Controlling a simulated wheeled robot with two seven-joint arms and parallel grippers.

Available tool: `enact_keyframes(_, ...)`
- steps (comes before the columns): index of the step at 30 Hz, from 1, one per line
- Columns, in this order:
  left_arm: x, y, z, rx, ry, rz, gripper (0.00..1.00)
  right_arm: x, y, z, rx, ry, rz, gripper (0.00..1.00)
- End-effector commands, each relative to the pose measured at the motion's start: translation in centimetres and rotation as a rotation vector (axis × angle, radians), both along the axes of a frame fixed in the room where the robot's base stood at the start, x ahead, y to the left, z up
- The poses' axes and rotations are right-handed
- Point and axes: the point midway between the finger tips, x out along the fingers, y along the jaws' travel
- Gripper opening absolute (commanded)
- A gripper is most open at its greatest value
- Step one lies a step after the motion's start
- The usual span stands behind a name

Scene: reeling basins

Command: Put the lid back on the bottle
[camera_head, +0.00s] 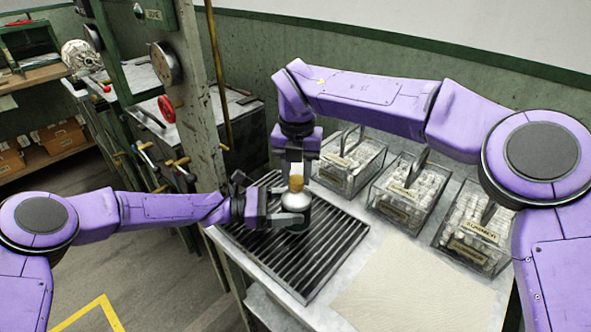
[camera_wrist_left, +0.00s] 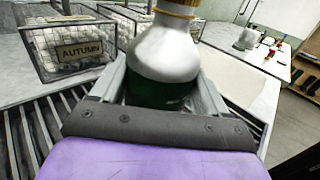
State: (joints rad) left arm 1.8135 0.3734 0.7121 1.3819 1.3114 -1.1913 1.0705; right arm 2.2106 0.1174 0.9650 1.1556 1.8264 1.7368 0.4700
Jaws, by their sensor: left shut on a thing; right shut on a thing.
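The bottle (camera_head: 296,198) stands upright over the slatted rack, with a white shoulder and a dark green lower body. My left gripper (camera_head: 292,208) is shut around its body from the left. In the left wrist view the bottle (camera_wrist_left: 165,62) fills the space between the fingers, and a golden-tan band shows at its neck, cut off by the top edge. My right gripper (camera_head: 296,168) points straight down above the neck, shut on the lid (camera_head: 296,184), which looks tan with a pale part above. The lid lines up over the neck; I cannot tell whether it is seated.
The dark slatted rack (camera_head: 335,238) lies on the pale table under the bottle. Several clear bins of white cocoons, such as one (camera_head: 408,190), stand behind and to the right. A cream cloth area (camera_head: 415,290) at the front right is clear. A green post (camera_head: 185,95) stands at the left.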

Motion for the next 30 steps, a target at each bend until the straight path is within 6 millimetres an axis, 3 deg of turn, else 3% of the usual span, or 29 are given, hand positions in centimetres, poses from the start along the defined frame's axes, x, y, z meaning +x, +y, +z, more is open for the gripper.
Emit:
enact_keyframes(1,-0.4,0.0,-1.1,0.014,0.011,-0.007,0.0,0.0,0.0,-0.1,0.001,-0.001,-0.013,0.08)
enact_keyframes(5,-0.4,0.0,-1.1,0.014,0.011,-0.007,0.0,0.0,-0.2,-0.1,0.003,-0.002,-0.189,0.08)
enact_keyframes(24,-0.2,0.1,-1.0,0.013,0.014,0.001,0.0,-1.5,-0.3,-0.3,0.01,-0.004,-2.099,0.08)
enact_keyframes(27,-0.1,0.2,-1.0,0.013,0.015,0.003,0.0,-2.0,0.3,-0.5,-0.004,-0.018,-2.333,0.09)
enact_keyframes(30,-0.1,0.2,-1.0,0.013,0.015,0.003,0.0,-2.0,0.4,-0.6,-0.004,-0.02,-2.448,0.09)
